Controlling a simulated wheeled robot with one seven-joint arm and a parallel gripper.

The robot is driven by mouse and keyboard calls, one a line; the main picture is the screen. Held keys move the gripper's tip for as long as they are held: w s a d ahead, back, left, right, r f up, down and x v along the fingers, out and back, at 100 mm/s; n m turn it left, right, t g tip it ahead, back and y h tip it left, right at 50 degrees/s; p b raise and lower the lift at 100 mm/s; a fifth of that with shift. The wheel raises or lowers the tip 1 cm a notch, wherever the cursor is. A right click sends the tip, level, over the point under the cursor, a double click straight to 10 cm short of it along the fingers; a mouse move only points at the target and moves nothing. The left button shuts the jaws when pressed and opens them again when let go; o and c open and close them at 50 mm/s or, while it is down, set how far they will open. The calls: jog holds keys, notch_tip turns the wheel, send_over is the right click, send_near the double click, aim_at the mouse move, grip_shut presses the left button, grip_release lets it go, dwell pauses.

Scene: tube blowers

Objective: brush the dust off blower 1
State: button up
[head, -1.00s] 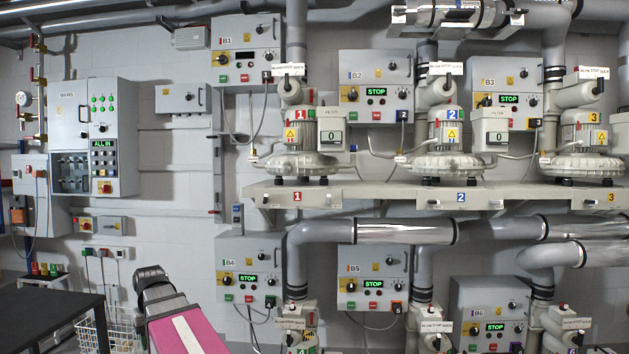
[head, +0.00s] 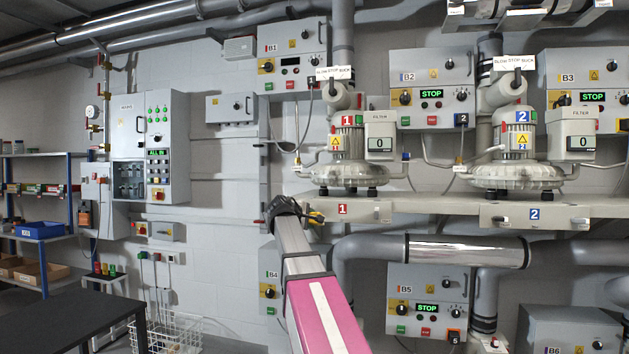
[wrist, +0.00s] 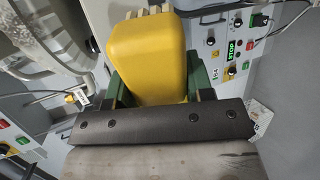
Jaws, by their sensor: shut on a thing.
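Blower 1 (head: 349,160) stands on the shelf with a red "1" label. Its lower casing looks pale and mottled, as if dusty. Part of a rounded, dust-speckled casing (wrist: 45,38) fills the upper left of the wrist view. My gripper (wrist: 158,88) has green fingers shut on a yellow brush (wrist: 150,55), whose pale bristles (wrist: 150,11) show at the top of the wrist view. In the head view my gripper (head: 312,215) is at the shelf's front edge, below and left of blower 1. The brush looks apart from the casing.
Panel B1 (head: 292,58) hangs above and panel B5 (head: 427,300) below. A large grey pipe (head: 375,250) runs under the shelf. A wire basket (head: 170,335) stands lower left.

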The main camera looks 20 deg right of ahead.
aim_at(343, 174)
notch_tip(343, 174, up, 15)
jog(key=w+d+n+t+h, duration=0.1)
jog(key=w+d+t+h, duration=0.1)
jog(key=d+t, duration=0.15)
jog(key=shift+t, duration=0.45)
jog(key=shift+w+a+x, duration=0.1)
jog(key=shift+x, duration=1.2)
jog(key=shift+w+a+x, duration=0.1)
jog(key=shift+w+x, duration=0.05)
jog(key=shift+x, duration=1.15)
jog(key=shift+x, duration=1.2)
jog(key=shift+s+f, duration=0.15)
jog(key=shift+f, duration=0.05)
jog(key=shift+s+d, duration=1.15)
jog(key=shift+s, duration=0.1)
jog(key=shift+s+d, duration=1.2)
jog(key=shift+d, duration=0.2)
jog(key=shift+w+a, duration=2.6)
jog(key=shift+d+r, duration=0.1)
jog(key=shift+r, duration=0.6)
jog(key=shift+s+d, duration=2.5)
jog(key=shift+s, duration=0.1)
